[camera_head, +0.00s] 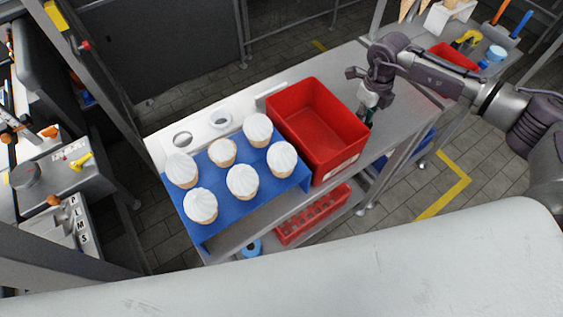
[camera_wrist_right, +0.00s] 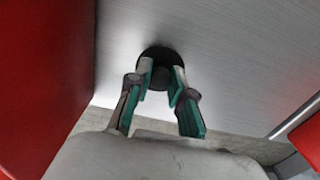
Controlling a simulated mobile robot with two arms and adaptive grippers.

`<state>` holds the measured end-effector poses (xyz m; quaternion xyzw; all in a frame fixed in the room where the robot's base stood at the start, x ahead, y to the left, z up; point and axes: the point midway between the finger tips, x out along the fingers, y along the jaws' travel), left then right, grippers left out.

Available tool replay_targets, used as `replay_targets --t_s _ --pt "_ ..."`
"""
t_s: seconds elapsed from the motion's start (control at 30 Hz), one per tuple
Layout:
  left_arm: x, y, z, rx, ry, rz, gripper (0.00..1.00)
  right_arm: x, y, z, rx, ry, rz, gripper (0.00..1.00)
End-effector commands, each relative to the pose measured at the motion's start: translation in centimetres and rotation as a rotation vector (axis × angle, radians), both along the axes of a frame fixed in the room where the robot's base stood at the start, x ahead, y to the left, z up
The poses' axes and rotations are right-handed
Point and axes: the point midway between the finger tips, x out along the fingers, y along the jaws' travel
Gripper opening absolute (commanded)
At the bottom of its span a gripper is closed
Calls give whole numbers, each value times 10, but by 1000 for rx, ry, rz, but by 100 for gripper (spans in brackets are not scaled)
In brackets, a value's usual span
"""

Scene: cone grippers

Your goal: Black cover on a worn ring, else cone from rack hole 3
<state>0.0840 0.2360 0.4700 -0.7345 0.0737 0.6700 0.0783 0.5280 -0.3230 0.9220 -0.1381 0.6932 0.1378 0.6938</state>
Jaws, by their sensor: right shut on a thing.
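My right gripper (camera_head: 369,103) points down over the metal table, just right of the red crate. In the right wrist view its green-padded fingers (camera_wrist_right: 162,90) are closed on the middle of a round black cover (camera_wrist_right: 156,56). The cover appears to lie flat at the pale table surface; I cannot tell if it is lifted. Two round openings show in the white panel behind the blue mat: a left one (camera_head: 182,139) and a right one with a ring (camera_head: 220,118). Wear on them is too small to tell. A white rack (camera_head: 440,20) with cones (camera_head: 407,9) stands at the top right, partly cut off. My left gripper is out of view.
The red crate (camera_head: 318,128) looks empty and stands close beside my right gripper. A lower shelf carries another red crate (camera_head: 312,214). Bare table (camera_head: 403,110) lies right of the gripper.

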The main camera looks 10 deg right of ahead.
Motion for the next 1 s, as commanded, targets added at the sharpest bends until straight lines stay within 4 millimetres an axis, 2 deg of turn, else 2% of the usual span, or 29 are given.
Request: replay_targets --t_s 0.8,1.0 --pt "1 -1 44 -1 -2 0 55 0 0 68 0 -1 0 7" --pt "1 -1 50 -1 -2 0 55 0 0 78 -1 1 0 7"
